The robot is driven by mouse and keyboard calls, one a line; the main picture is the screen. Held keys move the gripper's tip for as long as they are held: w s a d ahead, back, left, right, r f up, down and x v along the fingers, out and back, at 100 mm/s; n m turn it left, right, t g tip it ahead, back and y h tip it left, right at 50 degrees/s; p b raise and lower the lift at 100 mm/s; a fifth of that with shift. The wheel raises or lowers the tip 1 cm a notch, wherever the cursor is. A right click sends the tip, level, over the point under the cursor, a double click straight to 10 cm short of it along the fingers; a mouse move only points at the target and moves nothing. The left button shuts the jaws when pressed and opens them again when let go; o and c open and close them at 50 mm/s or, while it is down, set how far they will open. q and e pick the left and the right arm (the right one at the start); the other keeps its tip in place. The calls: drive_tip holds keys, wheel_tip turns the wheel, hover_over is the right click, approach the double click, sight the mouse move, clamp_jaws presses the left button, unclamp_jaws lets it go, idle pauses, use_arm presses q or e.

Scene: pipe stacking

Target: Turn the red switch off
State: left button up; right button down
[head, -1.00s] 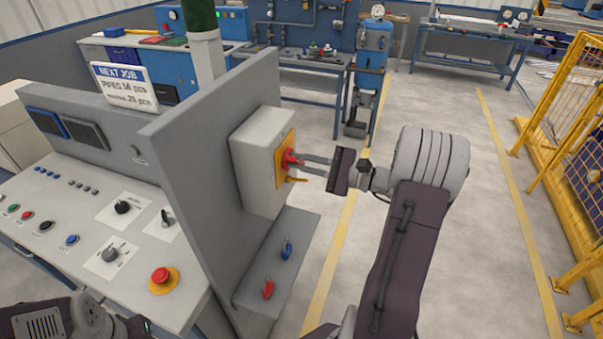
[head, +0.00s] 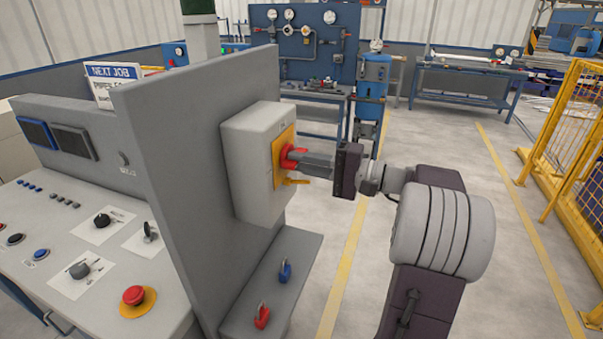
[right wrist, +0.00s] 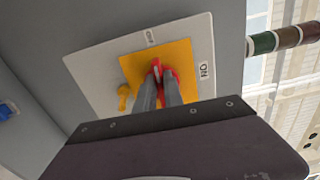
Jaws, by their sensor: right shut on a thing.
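The red switch (head: 292,157) is a rotary handle on a yellow plate (head: 280,165). The plate is on the front of a light grey box (head: 250,150) fixed to the grey panel's side. My right gripper (head: 304,160) reaches it from the right and is shut on the red handle. In the right wrist view the red handle (right wrist: 157,66) shows between and beside the two fingers, which hide part of it. An "ON" label (right wrist: 204,70) is on the box, with another small mark at its top edge. The handle's exact angle is hard to tell. My left gripper is out of view.
A yellow tab (head: 296,181) sticks out below the handle. A shelf (head: 292,255) under the box holds a red padlock (head: 262,316) and a blue padlock (head: 285,271). A control desk with a red emergency button (head: 133,296) stands left.

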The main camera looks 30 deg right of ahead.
drive_tip(key=shift+f, duration=0.1)
idle(0.5)
drive_tip(key=c, duration=1.5)
unclamp_jaws()
drive_tip(key=shift+o, duration=0.2)
drive_tip(key=b+v, duration=0.1)
drive_tip(key=v, duration=0.8)
